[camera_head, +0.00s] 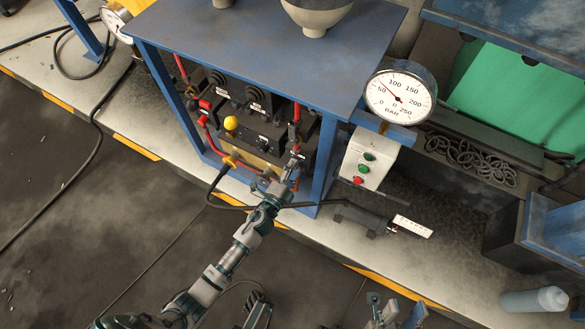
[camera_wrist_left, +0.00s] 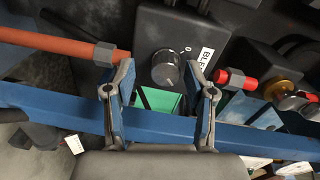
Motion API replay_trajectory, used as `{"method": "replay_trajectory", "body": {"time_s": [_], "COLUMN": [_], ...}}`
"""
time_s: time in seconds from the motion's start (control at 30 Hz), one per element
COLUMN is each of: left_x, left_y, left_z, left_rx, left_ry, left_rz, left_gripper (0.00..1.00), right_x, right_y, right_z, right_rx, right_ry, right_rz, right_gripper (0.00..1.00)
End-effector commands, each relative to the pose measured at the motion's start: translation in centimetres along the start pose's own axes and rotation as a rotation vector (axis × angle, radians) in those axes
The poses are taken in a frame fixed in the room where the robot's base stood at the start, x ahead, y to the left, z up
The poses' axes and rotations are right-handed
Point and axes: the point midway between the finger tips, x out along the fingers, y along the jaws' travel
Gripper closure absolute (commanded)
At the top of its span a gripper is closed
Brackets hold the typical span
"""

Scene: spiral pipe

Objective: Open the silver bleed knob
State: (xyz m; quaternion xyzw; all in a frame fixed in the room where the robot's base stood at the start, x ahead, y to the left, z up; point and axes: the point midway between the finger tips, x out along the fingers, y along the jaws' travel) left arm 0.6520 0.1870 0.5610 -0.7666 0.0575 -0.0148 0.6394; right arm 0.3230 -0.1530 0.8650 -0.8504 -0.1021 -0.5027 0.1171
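The silver bleed knob (camera_wrist_left: 165,67) is a round grey-silver cap on a dark block in the left wrist view. A white label (camera_wrist_left: 207,57), partly hidden and reading "BLE…", is beside it. My left gripper (camera_wrist_left: 163,70) is open, with one finger on each side of the knob in the picture; I cannot tell whether they touch it. In the head view my left gripper (camera_head: 291,168) reaches the right side of the blue frame's front and hides the knob. My right gripper (camera_head: 394,312) is at the bottom edge, cut off, its fingers apart with nothing visible between them.
An orange-red pipe (camera_wrist_left: 50,42) lies left of the knob and a red fitting (camera_wrist_left: 237,80) right. A pressure gauge (camera_head: 400,97) and button box (camera_head: 366,160) stand to the right.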

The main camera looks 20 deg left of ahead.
Motion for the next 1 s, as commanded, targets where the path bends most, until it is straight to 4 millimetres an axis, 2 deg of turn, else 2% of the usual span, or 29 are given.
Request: {"method": "replay_trajectory", "body": {"time_s": [0.27, 0.37, 0.8, 1.0], "left_x": [-0.1, -0.9, -9.8, -11.7], "left_y": [-0.3, -0.2, 0.0, 0.0], "left_z": [0.2, 0.2, 0.1, 0.1], "left_rx": [0.0, 0.001, -0.001, -0.001], "left_ry": [-0.002, -0.002, -0.002, -0.001], "left_rz": [-0.004, -0.004, -0.001, -0.002], "left_gripper": [0.43, 0.43, 0.43, 0.43], "right_x": [0.2, 0.1, 0.1, 0.1], "right_y": [0.0, -0.1, -0.1, -0.1], "right_z": [-0.2, -0.3, -0.3, -0.2], "right_rx": [-0.002, -0.001, 0.0, 0.0], "right_ry": [0.01, 0.009, 0.007, 0.007], "right_rz": [-0.005, -0.005, -0.005, -0.005], "right_gripper": [0.6, 0.6, 0.6, 0.6]}}
